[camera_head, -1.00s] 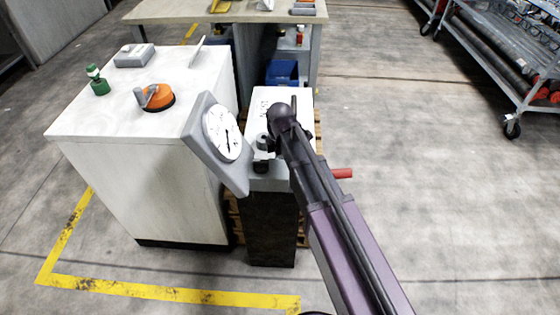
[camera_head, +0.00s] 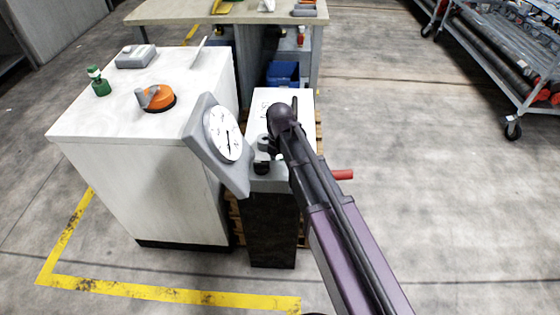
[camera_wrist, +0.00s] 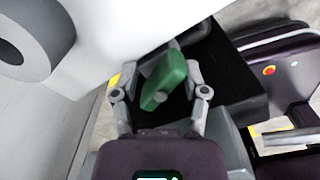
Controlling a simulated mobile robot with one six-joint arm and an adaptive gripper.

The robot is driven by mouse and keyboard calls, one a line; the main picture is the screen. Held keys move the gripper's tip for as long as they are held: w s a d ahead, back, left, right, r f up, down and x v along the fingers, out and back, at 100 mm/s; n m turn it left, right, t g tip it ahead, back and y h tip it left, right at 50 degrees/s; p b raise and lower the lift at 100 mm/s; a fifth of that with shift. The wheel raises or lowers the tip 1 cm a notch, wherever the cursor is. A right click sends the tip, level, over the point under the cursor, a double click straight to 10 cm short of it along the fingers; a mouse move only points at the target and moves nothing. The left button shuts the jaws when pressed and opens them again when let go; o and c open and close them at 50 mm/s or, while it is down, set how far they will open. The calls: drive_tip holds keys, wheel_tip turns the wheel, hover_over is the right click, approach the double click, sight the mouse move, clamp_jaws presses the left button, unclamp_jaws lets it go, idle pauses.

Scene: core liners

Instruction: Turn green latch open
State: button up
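The green latch (camera_wrist: 165,80) shows in the wrist view as an elongated handle, lying slanted from lower left to upper right. My gripper (camera_wrist: 163,74) has one finger on each side of it. The fingers stand apart, with a gap visible on the left side; whether the right fingertip touches the latch is unclear. The latch does not show in the head view, where my arm and the gauge cover the area around my gripper.
A tilted dial gauge (camera_head: 222,133) stands just left of my gripper. A white cabinet (camera_head: 130,190) carries an orange knob (camera_head: 160,101) and a green-topped item (camera_head: 98,82). A red handle (camera_head: 343,174) sticks out right of my arm. Open floor lies to the right.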

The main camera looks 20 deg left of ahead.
drive_tip(key=n, duration=0.6)
drive_tip(key=shift+a, duration=0.25)
wheel_tip(320, 180, up, 14)
drive_tip(key=p, duration=1.4)
drive_tip(key=d+r+m+p, duration=0.5)
drive_tip(key=d+m, duration=0.5)
drive_tip(key=d, duration=0.1)
drive_tip(key=d+r+m+p, duration=0.4)
drive_tip(key=d+m, duration=0.6)
drive_tip(key=d, duration=0.1)
drive_tip(key=shift+s+r+m+p, duration=0.35)
drive_tip(key=shift+m, duration=0.05)
drive_tip(key=n+b, duration=1)
drive_tip(key=n, duration=0.5)
hover_over(281, 159)
wheel_tip(281, 159, down, 10)
drive_tip(key=r, duration=0.1)
drive_tip(key=shift+a+f, duration=0.25)
drive_tip(key=shift+a, duration=0.05)
